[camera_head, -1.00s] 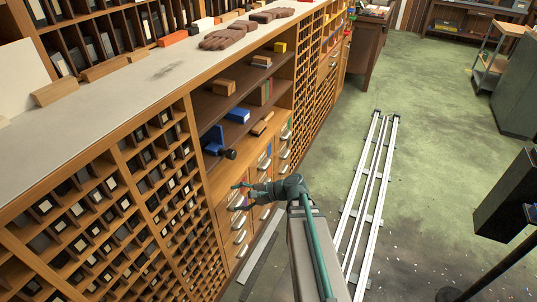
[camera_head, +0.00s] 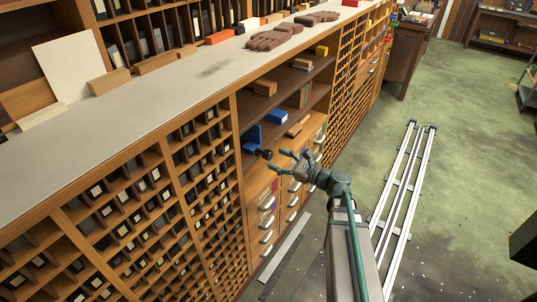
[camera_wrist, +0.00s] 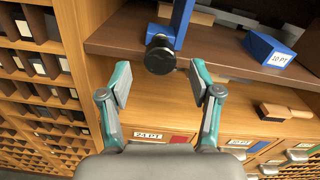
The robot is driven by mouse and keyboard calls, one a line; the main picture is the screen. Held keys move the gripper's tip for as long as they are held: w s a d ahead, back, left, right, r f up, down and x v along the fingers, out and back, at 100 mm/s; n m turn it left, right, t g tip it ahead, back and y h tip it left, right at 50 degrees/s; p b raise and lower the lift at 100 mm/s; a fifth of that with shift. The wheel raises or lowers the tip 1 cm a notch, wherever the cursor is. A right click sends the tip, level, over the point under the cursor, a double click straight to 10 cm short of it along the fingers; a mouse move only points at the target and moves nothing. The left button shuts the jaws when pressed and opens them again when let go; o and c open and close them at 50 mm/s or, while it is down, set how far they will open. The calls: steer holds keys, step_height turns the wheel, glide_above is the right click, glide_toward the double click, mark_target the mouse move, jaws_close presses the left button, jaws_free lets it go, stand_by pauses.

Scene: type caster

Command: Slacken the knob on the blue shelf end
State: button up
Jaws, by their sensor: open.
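The blue shelf end (camera_head: 252,136) stands on the wooden shelf at the near end of the open bay; its lower part also shows at the top of the wrist view (camera_wrist: 181,20). Its black round knob (camera_head: 265,154) faces out toward the aisle. In the wrist view the knob (camera_wrist: 160,57) lies centred between and just beyond my fingertips. My gripper (camera_head: 277,160) is open and empty, a short way in front of the knob. Its two teal fingers (camera_wrist: 160,82) are spread to either side, and I see no contact with the knob.
A blue block labelled 10 PT (camera_wrist: 270,50) sits on the shelf to the right. A wooden-handled brush (camera_wrist: 286,111) lies beyond my right finger. Labelled drawers (camera_wrist: 160,137) are below the shelf. Pigeonholes (camera_head: 120,212) flank the bay. Floor rails (camera_head: 404,190) run along the aisle.

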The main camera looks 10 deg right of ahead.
mark_target(271, 156)
steer(key=shift+x, duration=2.3)
steer(key=c, duration=1.2)
steer(key=shift+o, duration=0.2)
